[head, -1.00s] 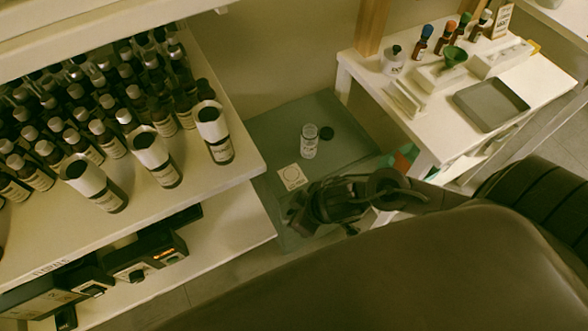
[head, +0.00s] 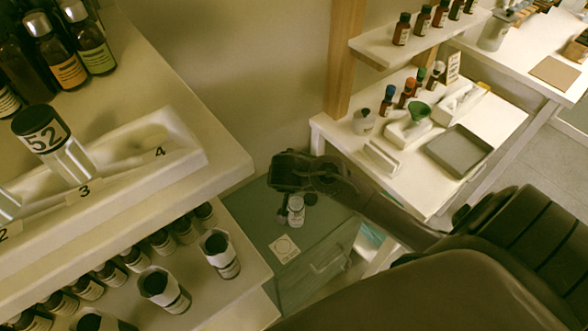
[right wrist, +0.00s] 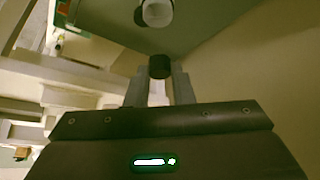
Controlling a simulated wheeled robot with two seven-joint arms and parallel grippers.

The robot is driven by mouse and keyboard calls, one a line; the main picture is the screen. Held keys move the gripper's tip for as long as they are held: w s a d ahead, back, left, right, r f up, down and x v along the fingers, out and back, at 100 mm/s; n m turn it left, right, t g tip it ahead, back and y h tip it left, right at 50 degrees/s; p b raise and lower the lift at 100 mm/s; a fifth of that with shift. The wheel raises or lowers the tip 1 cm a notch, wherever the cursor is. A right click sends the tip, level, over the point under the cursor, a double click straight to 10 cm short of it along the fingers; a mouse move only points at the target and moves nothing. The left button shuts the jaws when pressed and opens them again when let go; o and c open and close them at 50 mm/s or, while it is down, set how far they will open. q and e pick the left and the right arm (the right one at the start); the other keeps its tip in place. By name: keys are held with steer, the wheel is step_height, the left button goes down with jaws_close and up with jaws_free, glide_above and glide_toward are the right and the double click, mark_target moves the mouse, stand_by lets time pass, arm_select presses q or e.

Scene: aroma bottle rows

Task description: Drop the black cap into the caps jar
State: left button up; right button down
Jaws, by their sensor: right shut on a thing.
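My right gripper (head: 283,206) hangs over the low grey-green surface, in front of the shelf unit. In the right wrist view its two pale fingers (right wrist: 160,88) are shut on a small black cap (right wrist: 160,66) at their tips. A clear jar with a white label (head: 296,207) stands close by on that surface; its pale round top (right wrist: 157,12) also shows in the right wrist view. A flat dark disc (right wrist: 140,16) lies beside it. My left gripper is not in view.
A white square card (head: 284,249) lies in front of the clear jar. Shelves of bottles (head: 90,50) rise on the left. The right desk holds a grey tray (head: 459,151), a green funnel (head: 418,112) and several small bottles. A wooden post (head: 340,60) stands behind.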

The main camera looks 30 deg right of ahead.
steer(key=b, duration=0.4)
glide_above(297, 198)
steer(key=s+a, duration=0.2)
step_height(297, 198, down, 5)
arm_select(q)
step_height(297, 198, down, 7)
steer(key=b, duration=0.1)
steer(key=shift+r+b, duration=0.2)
steer(key=shift+b, duration=0.2)
arm_select(e)
steer(key=shift+d+f, duration=0.15)
steer(key=shift+f, duration=0.75)
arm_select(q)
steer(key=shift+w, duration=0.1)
arm_select(e)
steer(key=c, duration=1.2)
jaws_free()
steer(key=shift+o, duration=0.2)
step_height(297, 198, up, 7)
steer(key=p, duration=0.7)
steer(key=shift+r, duration=0.1)
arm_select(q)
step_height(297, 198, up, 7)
